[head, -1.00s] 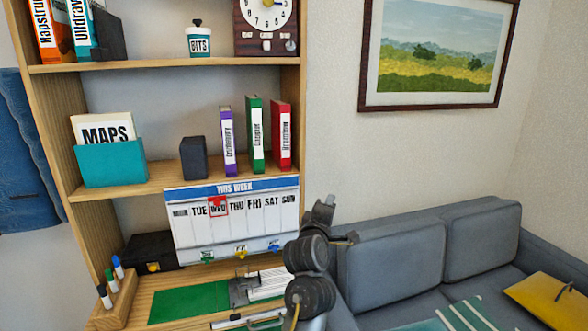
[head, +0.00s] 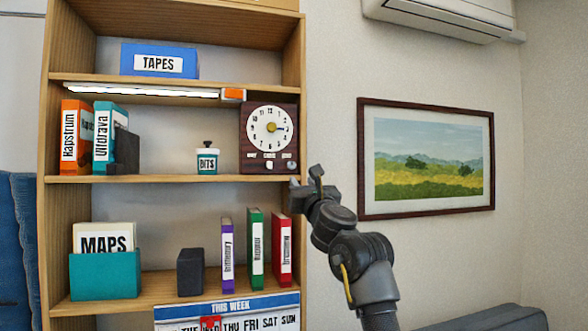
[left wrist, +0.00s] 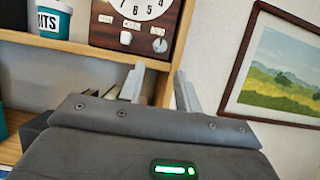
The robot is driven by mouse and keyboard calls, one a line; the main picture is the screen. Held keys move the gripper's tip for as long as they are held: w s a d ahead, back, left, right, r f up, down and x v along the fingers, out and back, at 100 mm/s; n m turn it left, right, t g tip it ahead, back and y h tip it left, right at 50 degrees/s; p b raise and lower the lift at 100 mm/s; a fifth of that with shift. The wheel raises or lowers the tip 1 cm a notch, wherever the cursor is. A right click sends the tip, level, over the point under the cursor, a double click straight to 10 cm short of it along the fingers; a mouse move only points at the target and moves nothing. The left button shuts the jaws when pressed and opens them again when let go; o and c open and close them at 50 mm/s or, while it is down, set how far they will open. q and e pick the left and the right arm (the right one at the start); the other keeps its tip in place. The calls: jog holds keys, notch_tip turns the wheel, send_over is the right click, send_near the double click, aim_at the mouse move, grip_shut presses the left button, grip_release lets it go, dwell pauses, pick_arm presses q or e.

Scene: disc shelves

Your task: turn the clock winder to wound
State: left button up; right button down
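The clock (head: 269,138) is a dark wooden box with a white dial, standing at the right end of a middle shelf. A small round grey knob (head: 291,165), which looks like the winder, sits at its lower right; it also shows in the left wrist view (left wrist: 160,45). I cannot read the knob's setting. My left gripper (head: 306,186) is just below and right of the clock, apart from the knob. In the left wrist view its two fingers (left wrist: 158,86) stand apart with nothing between them. My right gripper is in neither view.
A jar marked BITS (head: 207,158) stands left of the clock. The shelf's right upright (head: 292,60) is close beside the clock. Upright books (head: 256,245) stand on the shelf below. A framed picture (head: 427,158) hangs on the wall to the right.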

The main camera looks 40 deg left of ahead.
aim_at(292, 167)
pick_arm(q)
jog(key=p+x, duration=0.4)
jog(key=x, duration=0.5)
jog(key=shift+w+a+r, duration=0.1)
jog(key=shift+a+r, duration=0.1)
jog(key=shift+a, duration=0.1)
jog(key=c, duration=0.7)
jog(key=shift+f, duration=0.1)
